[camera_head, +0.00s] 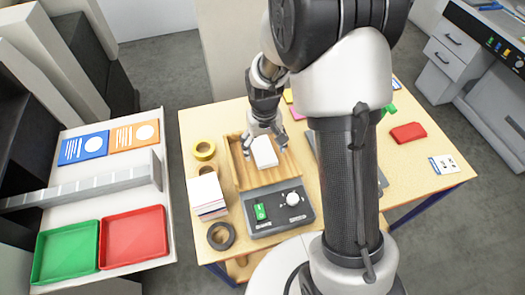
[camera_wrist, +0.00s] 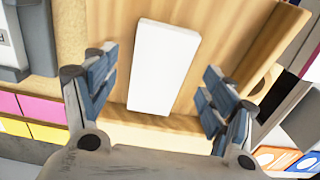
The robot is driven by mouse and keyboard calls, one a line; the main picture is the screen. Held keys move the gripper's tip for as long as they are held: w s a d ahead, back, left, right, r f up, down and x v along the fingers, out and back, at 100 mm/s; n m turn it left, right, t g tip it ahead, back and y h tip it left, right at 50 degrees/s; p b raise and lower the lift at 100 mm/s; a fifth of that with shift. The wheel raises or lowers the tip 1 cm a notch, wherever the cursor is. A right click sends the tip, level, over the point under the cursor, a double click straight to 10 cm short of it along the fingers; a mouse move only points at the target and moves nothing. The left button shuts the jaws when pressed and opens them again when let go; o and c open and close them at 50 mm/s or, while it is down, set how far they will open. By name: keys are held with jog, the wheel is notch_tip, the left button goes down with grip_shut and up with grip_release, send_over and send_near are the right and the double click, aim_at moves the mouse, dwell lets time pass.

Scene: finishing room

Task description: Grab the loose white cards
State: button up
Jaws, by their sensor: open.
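The white cards (camera_head: 264,151) form a small block in a shallow wooden tray (camera_head: 242,172) joined to a grey control box. In the wrist view the white cards (camera_wrist: 163,67) show as a plain white oblong, slightly tilted, near the tray's wooden edge (camera_wrist: 150,119). My gripper (camera_head: 265,146) is above the tray, pointing down over the cards. In the wrist view my gripper (camera_wrist: 158,82) is open and empty, with one finger to each side of the cards. I see no contact between fingers and cards. Whether the cards are loose sheets I cannot tell.
The grey control box (camera_head: 277,208) has a green switch and a white knob. Left of the tray are a taller stack of cards (camera_head: 208,190), a yellow tape roll (camera_head: 204,150) and a dark roll (camera_head: 221,236). A side table holds green (camera_head: 66,252) and red (camera_head: 133,238) trays.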

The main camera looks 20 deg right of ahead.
notch_tip(320, 180, down, 2)
jog(key=shift+f, duration=0.1)
jog(key=c, duration=1.3)
